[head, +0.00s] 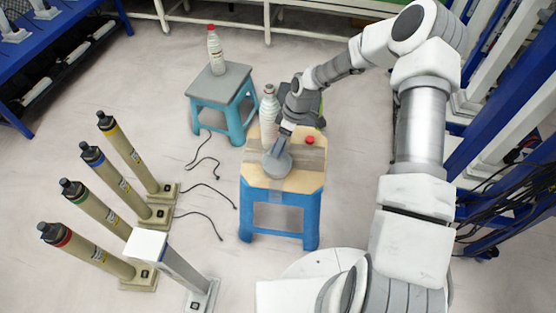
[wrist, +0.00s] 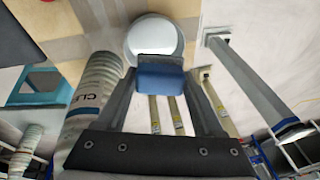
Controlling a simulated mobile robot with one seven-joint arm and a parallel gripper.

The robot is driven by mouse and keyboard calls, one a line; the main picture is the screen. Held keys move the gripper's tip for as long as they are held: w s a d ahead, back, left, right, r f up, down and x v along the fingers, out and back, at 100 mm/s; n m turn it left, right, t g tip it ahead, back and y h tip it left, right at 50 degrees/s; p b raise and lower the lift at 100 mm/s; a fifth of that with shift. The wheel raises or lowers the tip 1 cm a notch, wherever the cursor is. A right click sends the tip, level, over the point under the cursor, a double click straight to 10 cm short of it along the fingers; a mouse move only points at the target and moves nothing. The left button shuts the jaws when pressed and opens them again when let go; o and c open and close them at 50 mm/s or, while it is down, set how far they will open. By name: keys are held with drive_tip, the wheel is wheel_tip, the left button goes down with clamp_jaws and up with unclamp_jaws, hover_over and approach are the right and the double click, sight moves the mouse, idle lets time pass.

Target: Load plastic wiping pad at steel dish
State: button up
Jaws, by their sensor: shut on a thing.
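The blue wiping pad (wrist: 160,78) is held between the two fingers of my gripper (wrist: 160,88) in the wrist view. The round steel dish (wrist: 153,34) lies just beyond the pad, which overlaps its near edge in the picture. In the head view the dish (head: 277,165) sits on the wooden top of a blue-legged stool (head: 308,180), near its left front part. My gripper (head: 281,143) reaches down at the dish's back edge, and the pad is hard to make out there. I cannot tell whether the pad touches the dish.
A white bottle (head: 268,106) stands close left of my gripper, also large in the wrist view (wrist: 92,100). A small red item (head: 309,140) is right of the gripper. A teal stool (head: 220,85) with a red-capped bottle (head: 215,50) stands behind. Several tan posts (head: 130,150) stand left.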

drive_tip(key=shift+r+p, duration=1.45)
drive_tip(key=shift+r, duration=0.6)
drive_tip(key=s+d+r+m+t+p, duration=0.1)
drive_tip(key=s+d+r+m+p, duration=0.1)
drive_tip(key=r+p, duration=0.4)
drive_tip(key=s+d+r+m+t+h+p, duration=0.1)
drive_tip(key=s+d+r+m+p, duration=0.2)
drive_tip(key=r, duration=1)
drive_tip(key=s+d+r+m+t+p, duration=0.1)
drive_tip(key=s+d+r+m+p, duration=0.2)
drive_tip(key=r+m+p, duration=0.5)
wheel_tip(320, 180, up, 3)
drive_tip(key=shift+d+f+t+p, duration=0.2)
drive_tip(key=shift+d+t+p, duration=0.15)
drive_tip(key=shift+d, duration=0.45)
